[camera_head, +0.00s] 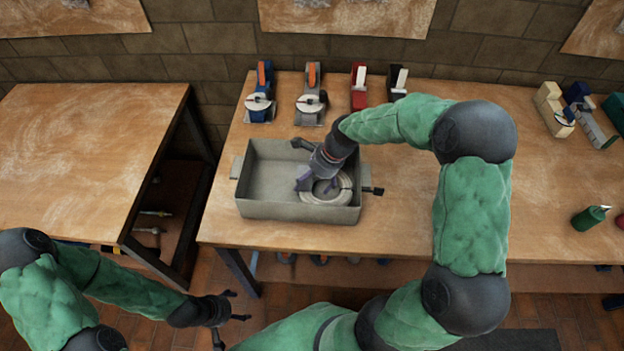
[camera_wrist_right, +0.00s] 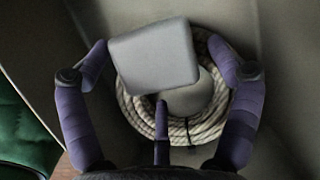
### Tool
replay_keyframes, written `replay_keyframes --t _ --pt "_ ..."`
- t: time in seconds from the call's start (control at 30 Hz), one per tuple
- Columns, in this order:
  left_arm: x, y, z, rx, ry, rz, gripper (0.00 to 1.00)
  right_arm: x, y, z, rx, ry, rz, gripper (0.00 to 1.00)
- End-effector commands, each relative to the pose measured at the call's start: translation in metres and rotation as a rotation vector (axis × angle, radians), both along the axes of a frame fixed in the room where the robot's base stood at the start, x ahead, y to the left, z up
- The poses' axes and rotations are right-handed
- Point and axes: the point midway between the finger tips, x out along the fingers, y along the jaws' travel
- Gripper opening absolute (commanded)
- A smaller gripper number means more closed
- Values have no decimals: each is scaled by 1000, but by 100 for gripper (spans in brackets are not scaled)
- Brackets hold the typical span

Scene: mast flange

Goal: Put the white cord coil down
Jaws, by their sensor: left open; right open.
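The white cord coil (camera_head: 331,196) lies in the right part of a grey open bin on the workbench. It also shows in the right wrist view (camera_wrist_right: 196,124), with darker ties around it and the grey bin floor under it. My right gripper (camera_head: 318,186) is inside the bin, just above the coil. In the right wrist view my right gripper (camera_wrist_right: 165,100) has its purple fingers spread on both sides of the coil, and a grey pad hides part of it. My left gripper (camera_head: 236,305) is open and empty, low in front of the left table.
The grey bin (camera_head: 262,210) has raised walls around the coil; its left part is empty. Several clamp-like tools with discs, such as one with a blue base (camera_head: 260,98), stand behind it. The left table (camera_head: 80,150) is bare.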

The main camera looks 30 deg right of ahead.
Motion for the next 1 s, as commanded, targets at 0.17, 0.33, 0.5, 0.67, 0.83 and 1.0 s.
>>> replay_keyframes --t 0.17,0.33,0.5,0.67,0.83,1.0 --pt "0 0 6 0 0 0 78 -2 -5 16 -1 -3 -1 90" --pt "0 0 18 0 0 0 78 -8 -16 47 -1 -3 -2 90" --pt "0 0 28 0 0 0 78 -15 -26 78 -1 -3 -1 90" --pt "0 0 34 0 0 0 78 -20 -34 99 -1 -2 -1 90" --pt "0 0 37 0 0 0 78 -23 -38 110 0 -1 0 90" --pt "0 0 37 0 0 0 78 -24 -38 112 0 0 0 90"
